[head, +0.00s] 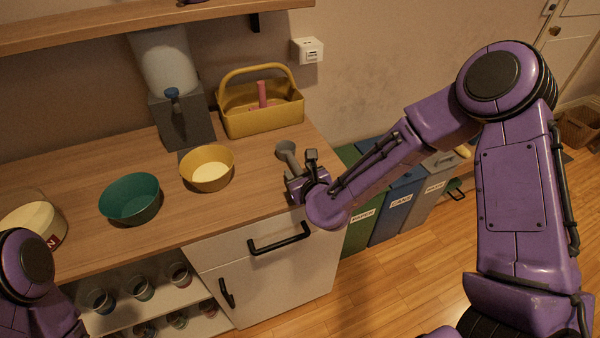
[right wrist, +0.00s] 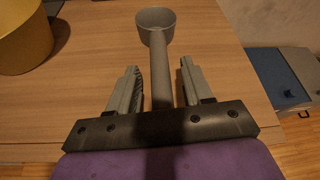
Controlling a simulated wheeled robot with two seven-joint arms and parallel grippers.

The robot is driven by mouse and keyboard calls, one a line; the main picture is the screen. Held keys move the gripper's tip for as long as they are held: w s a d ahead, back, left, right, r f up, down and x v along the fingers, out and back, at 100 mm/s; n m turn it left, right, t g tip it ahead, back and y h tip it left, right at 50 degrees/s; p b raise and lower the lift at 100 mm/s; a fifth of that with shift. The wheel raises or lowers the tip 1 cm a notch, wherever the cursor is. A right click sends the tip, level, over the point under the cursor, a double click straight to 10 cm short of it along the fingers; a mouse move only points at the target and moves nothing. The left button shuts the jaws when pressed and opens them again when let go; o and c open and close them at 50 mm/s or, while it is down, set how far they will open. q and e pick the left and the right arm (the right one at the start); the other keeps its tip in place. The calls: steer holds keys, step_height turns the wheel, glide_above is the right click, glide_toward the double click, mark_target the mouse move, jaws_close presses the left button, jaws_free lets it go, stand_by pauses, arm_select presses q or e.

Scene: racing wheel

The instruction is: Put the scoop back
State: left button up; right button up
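A grey scoop (head: 287,151) lies on the wooden counter near its right end, in front of the yellow basket. In the right wrist view the scoop (right wrist: 157,22) has its cup pointing away and its handle running back between my fingers. My right gripper (right wrist: 160,82) is open around the handle, with a gap visible on both sides. In the head view my right gripper (head: 296,182) is at the counter's right edge, its fingers partly hidden. My left arm shows at the lower left, but its gripper is out of view.
A yellow basket (head: 236,122) with a pink item stands behind the scoop. Labelled bins (head: 388,215) stand right of the counter.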

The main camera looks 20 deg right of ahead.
steer(key=shift+r, duration=0.1)
steer(key=shift+r+p, duration=0.35)
steer(key=v, duration=0.2)
steer(key=b+v, duration=0.1)
steer(key=v, duration=0.2)
steer(key=shift+f, duration=0.25)
steer(key=p+v, duration=0.7)
steer(key=p, duration=0.2)
